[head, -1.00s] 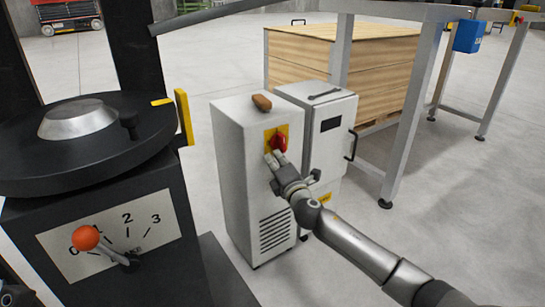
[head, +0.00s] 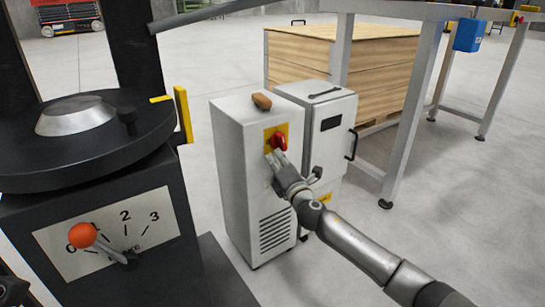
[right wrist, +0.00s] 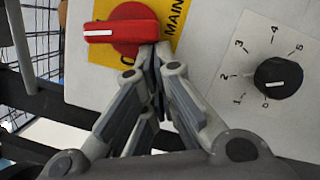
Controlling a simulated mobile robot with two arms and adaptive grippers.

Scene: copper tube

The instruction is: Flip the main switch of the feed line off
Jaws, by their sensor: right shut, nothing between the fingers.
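The red main switch (head: 279,141) sits on a yellow plate on the upper front of a white cabinet (head: 240,180). In the right wrist view the red handle (right wrist: 110,29) lies across the yellow plate (right wrist: 178,18), at right angles to the printed word MAIN. My right gripper (head: 274,157) is shut and empty. Its fingertips (right wrist: 153,55) are right at the switch's edge, below the handle in the wrist view; I cannot tell whether they touch.
A black dial (right wrist: 278,78) numbered 0 to 5 is beside the switch. An orange-knobbed lever (head: 83,235) stands on the dark machine at left. A brown object (head: 262,101) lies on the cabinet top. A grey cabinet (head: 333,120) stands behind, with a wooden crate (head: 365,60) beyond.

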